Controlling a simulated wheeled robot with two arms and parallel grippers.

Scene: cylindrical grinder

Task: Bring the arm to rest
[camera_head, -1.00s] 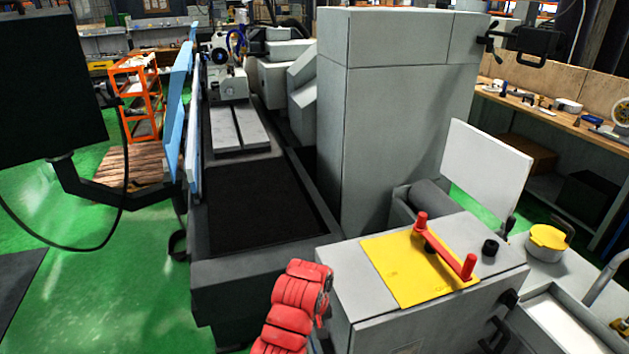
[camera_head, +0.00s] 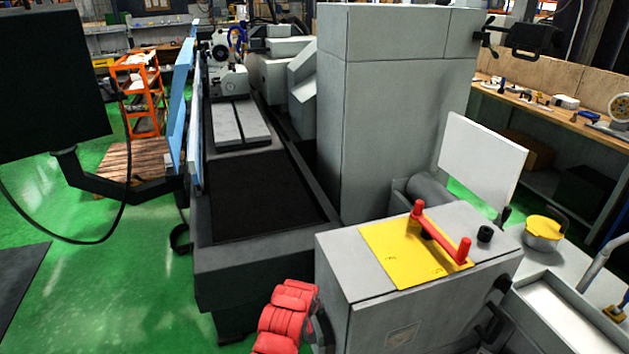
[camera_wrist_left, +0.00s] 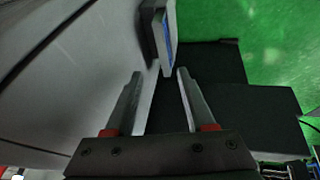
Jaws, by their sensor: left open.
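My left gripper (camera_wrist_left: 160,76) shows in the left wrist view with its two fingers apart and nothing between them. A pale panel edge (camera_wrist_left: 168,45) with a blue strip lies beyond the fingertips. A large grey surface (camera_wrist_left: 60,75) fills the left of that view. A red padded arm link of mine (camera_head: 285,318) shows at the bottom of the head view, beside the left side of the grey control cabinet (camera_head: 340,275). No gripper shows in the head view, and my right gripper is in neither view.
The grey grinder column (camera_head: 395,130) stands behind the cabinet. A yellow plate (camera_head: 385,250) with a red handle (camera_head: 435,230) lies on the cabinet. The dark machine bed (camera_head: 260,200) is at centre left. A black monitor (camera_head: 50,85) hangs at left. Green floor (camera_head: 110,300) is open at lower left.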

